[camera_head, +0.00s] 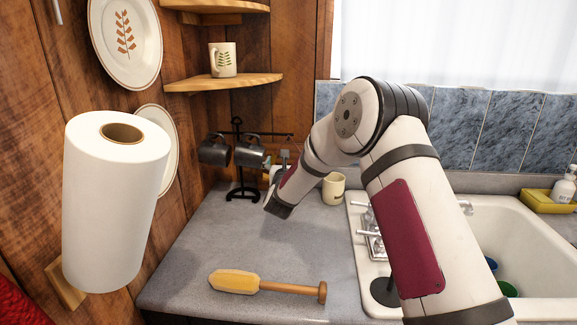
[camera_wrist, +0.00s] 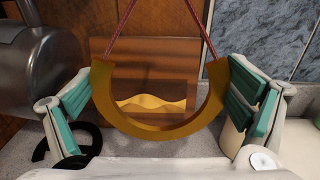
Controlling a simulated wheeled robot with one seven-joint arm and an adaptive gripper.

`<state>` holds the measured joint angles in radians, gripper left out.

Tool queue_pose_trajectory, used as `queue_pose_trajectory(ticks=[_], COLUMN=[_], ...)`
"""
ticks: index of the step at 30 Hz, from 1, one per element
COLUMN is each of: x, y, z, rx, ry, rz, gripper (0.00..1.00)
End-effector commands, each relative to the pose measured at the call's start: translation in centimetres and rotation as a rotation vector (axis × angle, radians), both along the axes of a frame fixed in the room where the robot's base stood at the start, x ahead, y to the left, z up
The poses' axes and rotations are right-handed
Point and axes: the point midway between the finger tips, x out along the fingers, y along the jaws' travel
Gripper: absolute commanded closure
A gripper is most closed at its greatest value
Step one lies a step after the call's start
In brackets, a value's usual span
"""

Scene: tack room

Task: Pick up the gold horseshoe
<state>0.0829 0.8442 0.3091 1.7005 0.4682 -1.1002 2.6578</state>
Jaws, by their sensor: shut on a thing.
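The gold horseshoe (camera_wrist: 160,130) shows in the wrist view as a U with its ends up, and a red cord (camera_wrist: 126,18) runs up from each end. My gripper (camera_wrist: 160,82) is shut on the horseshoe, with a teal pad at its left side and another at its right side. In the head view, the end of my arm is beside the mug rack at the back of the counter. The horseshoe cannot be made out there.
A black mug rack (camera_head: 238,165) with dark mugs and a cream mug (camera_head: 333,186) stand near my gripper. A yellow-headed wooden tool (camera_head: 236,281) lies on the counter (camera_head: 200,245). A paper towel roll (camera_head: 112,205) is at left, a white sink (camera_head: 535,255) at right.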

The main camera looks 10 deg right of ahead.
Motion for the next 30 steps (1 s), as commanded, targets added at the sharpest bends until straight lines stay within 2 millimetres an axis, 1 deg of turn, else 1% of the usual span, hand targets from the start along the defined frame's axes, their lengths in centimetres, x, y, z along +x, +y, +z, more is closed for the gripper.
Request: queue_pose_trajectory(ticks=[7,11,19,20,23,26,30], x=[-0.7,-0.7,-0.7,-1.1,-3.2,-5.6,-9.6], y=[0.2,0.2,0.1,0.3,1.1,1.9,3.2], z=[0.9,2.8,7.3,7.3,7.1,7.1,7.1], rx=[0.0,0.001,-0.001,0.0,-0.002,-0.002,-0.002], ry=[-0.003,-0.004,-0.005,-0.002,0.001,0.0,0.0], rz=[-0.001,-0.001,-0.002,0.0,0.002,0.003,0.003], gripper=[0.47,0.47,0.47,0.47,0.47,0.47,0.47])
